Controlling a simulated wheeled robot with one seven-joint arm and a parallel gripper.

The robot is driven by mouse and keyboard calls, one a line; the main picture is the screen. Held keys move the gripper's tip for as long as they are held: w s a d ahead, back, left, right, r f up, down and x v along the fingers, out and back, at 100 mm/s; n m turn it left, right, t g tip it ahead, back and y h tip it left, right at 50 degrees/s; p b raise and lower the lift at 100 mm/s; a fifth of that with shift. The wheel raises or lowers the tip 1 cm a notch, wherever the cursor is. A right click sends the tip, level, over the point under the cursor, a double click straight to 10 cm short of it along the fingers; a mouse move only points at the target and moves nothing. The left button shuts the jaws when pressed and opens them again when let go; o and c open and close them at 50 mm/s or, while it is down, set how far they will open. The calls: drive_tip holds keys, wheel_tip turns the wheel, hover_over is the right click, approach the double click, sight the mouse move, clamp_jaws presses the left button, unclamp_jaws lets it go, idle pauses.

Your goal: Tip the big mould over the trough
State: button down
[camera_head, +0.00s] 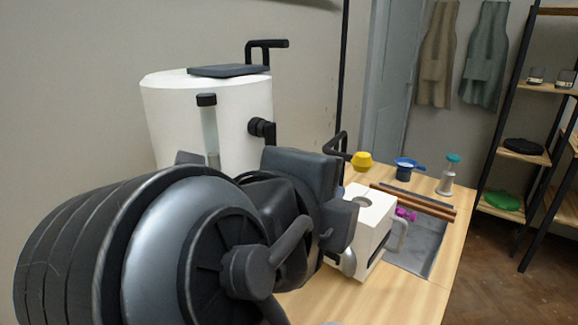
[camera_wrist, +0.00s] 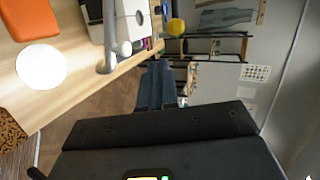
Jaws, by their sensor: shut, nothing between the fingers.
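The big mould (camera_head: 361,207) is a white block with a round hole in its top and a grey handle on its right side. It stands upright on the wooden table beside the trough (camera_head: 434,234), a grey basin with wooden bars across its top. My gripper (camera_head: 340,224) is shut and empty. In the head view it overlaps the mould's left side; I cannot tell whether they touch. In the wrist view the gripper's fingers (camera_wrist: 156,86) are together, with the mould (camera_wrist: 132,24) beyond them at the top. My arm hides part of the mould's lower left.
A white tank (camera_head: 170,115) with a dark lid and tap stands behind my arm. An orange item (camera_wrist: 30,18) and a white disc (camera_wrist: 40,65) lie on the table.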

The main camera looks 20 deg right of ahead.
idle(0.3)
drive_tip(key=p, duration=0.2)
approach(361, 169)
wheel_tip(361, 169, down, 3)
drive_tip(key=shift+w+d+r+p, duration=0.1)
drive_tip(key=shift+w+d+p, duration=0.3)
drive_tip(key=shift+w+d, duration=0.65)
drive_tip(key=shift+w+d+r+p, duration=0.15)
drive_tip(key=shift+w+d+p, duration=0.25)
drive_tip(key=shift+w+d, duration=0.65)
drive_tip(key=shift+w+a, duration=0.1)
